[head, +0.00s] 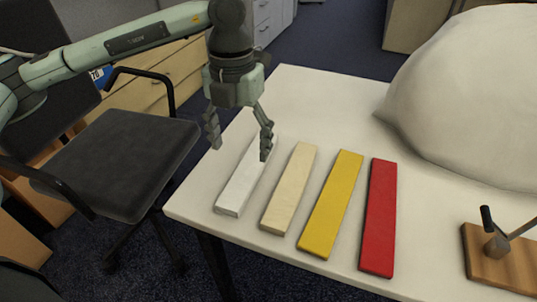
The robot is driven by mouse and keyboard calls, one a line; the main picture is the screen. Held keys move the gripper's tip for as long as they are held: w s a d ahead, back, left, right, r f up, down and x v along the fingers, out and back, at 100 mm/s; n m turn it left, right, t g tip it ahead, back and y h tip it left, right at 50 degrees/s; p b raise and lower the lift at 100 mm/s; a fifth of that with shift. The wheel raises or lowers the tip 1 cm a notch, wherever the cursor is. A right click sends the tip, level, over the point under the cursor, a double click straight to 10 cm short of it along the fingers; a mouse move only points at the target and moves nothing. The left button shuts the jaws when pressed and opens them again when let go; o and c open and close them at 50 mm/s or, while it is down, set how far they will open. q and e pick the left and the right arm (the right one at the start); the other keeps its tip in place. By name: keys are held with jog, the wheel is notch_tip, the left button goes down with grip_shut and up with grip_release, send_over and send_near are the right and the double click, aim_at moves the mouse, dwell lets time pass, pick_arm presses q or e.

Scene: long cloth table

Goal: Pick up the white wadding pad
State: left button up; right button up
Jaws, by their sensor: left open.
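The white wadding pad (238,188) is a long, flat white bar lying on the cloth table, leftmost in a row of similar bars near the table's left edge. My left gripper (239,150) points down at the far end of the white pad, with its two fingers spread and nothing between them. One finger is left of the pad by the table edge; the other overlaps the pad's far right end in the picture and hides part of it. I cannot tell the exact height of the fingertips above the table. My right gripper is not in view.
Right of the white pad lie a cream bar (288,190), a yellow bar (330,205) and a red bar (379,215), with narrow gaps. A large pale mound (470,95) fills the back right. A wooden block with a metal handle (490,265) is at the right. A black chair (120,165) stands left of the table (345,110).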

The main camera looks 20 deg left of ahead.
aim_at(245, 174)
pick_arm(q)
notch_tip(245, 174, down, 4)
jog(key=shift+r, duration=0.25)
notch_tip(245, 174, down, 4)
jog(key=shift+w+d+r+p, duration=0.15)
jog(key=shift+r+p, duration=0.05)
jog(key=shift+p, duration=0.2)
jog(key=shift+f, duration=0.2)
jog(key=c, duration=1)
jog(key=shift+c, duration=0.2)
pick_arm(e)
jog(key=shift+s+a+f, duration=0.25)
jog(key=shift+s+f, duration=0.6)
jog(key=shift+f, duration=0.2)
